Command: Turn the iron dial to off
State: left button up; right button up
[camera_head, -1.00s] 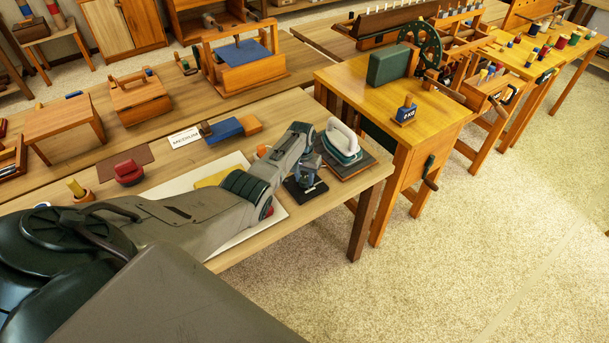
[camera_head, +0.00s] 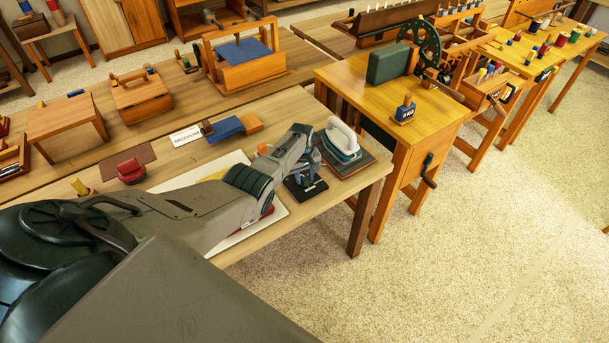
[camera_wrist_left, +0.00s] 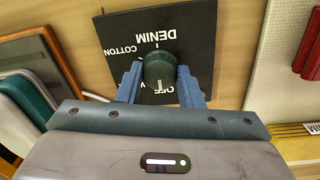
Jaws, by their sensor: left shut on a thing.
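The iron dial is a dark green round knob (camera_wrist_left: 159,66) on a black plate (camera_wrist_left: 118,28) with white words, among them DENIM, COTTON and OFF. My left gripper (camera_wrist_left: 159,74) is shut on the knob, with one blue finger on each side of it. In the head view the left gripper (camera_head: 304,174) is low over the black plate (camera_head: 309,192) near the table's front edge. The white and green iron (camera_head: 342,140) stands just right of it. My right gripper is not in view.
The iron rests on a dark pad (camera_head: 352,165) close to the gripper. A white board (camera_head: 278,219) lies under my left forearm. A MEDIUM sign (camera_head: 185,138) and a blue block (camera_head: 226,128) lie behind. Open floor is to the right.

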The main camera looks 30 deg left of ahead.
aim_at(303, 178)
pick_arm(q)
jog(key=shift+w+a+r, duration=0.1)
jog(key=shift+w+r, duration=0.05)
dwell(0.4)
jog(key=o, duration=0.7)
jog(key=shift+c, duration=0.2)
jog(key=o, duration=0.3)
jog(key=shift+r, duration=0.25)
notch_tip(303, 178, up, 10)
jog(key=shift+s, duration=0.35)
jog(key=shift+a, duration=0.1)
